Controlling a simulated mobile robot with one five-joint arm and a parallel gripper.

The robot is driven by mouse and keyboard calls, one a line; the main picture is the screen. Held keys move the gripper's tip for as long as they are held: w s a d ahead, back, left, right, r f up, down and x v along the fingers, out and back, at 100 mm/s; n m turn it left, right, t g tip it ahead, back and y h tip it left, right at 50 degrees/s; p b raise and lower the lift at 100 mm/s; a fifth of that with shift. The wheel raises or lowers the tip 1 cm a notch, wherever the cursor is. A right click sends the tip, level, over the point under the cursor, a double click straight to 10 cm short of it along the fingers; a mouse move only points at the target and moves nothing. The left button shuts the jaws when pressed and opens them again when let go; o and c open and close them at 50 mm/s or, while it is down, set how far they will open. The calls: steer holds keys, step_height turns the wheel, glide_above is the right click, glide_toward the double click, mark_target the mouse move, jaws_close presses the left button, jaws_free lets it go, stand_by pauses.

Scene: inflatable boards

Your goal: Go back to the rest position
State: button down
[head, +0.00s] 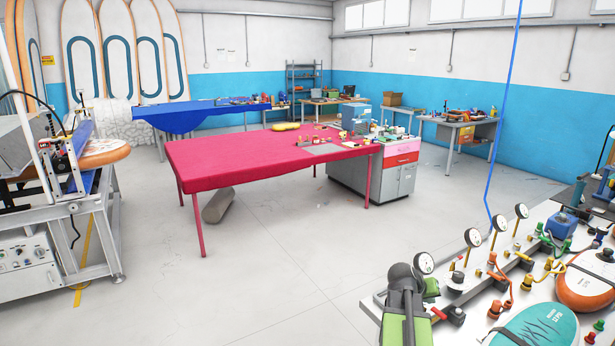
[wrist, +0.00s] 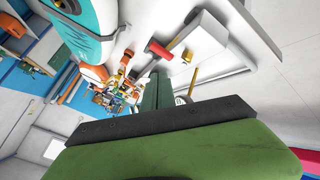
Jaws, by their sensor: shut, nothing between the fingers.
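My gripper (wrist: 157,76) shows in the wrist view as two dark green fingers side by side, shut with nothing between them. It is over the white workbench (wrist: 205,38) with a red-handled valve (wrist: 159,50) near the fingertips. In the head view my green and black arm rises at the bottom, by the left end of the same workbench (head: 375,306). The arm hides part of that end, and the fingertips are hard to make out there.
The workbench carries several pressure gauges (head: 473,238), hoses, a teal board (head: 535,328) and an orange-rimmed board (head: 588,285). A pink-covered table (head: 235,160) stands mid-room. A machine frame (head: 60,235) is at the left.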

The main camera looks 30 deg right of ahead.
steer(key=w+a+f+n+t+y, duration=0.15)
steer(key=w+a, duration=0.35)
steer(key=a, duration=0.6)
steer(key=w+a+f+n+y, duration=0.15)
steer(key=w+a, duration=0.35)
steer(key=a, duration=0.7)
steer(key=w+a+f+n+t+y, duration=0.1)
steer(key=w+a+n, duration=0.1)
steer(key=w+a, duration=0.65)
steer(key=s+a+f+n+g+y, duration=0.1)
steer(key=s+a, duration=0.4)
steer(key=a, duration=0.6)
steer(key=s+a+f+n+g+y, duration=0.1)
steer(key=s+a+y, duration=0.3)
steer(key=a, duration=0.7)
steer(key=shift+s+f+n+g, duration=0.45)
steer(key=shift+s+g, duration=0.3)
steer(key=shift+s, duration=0.25)
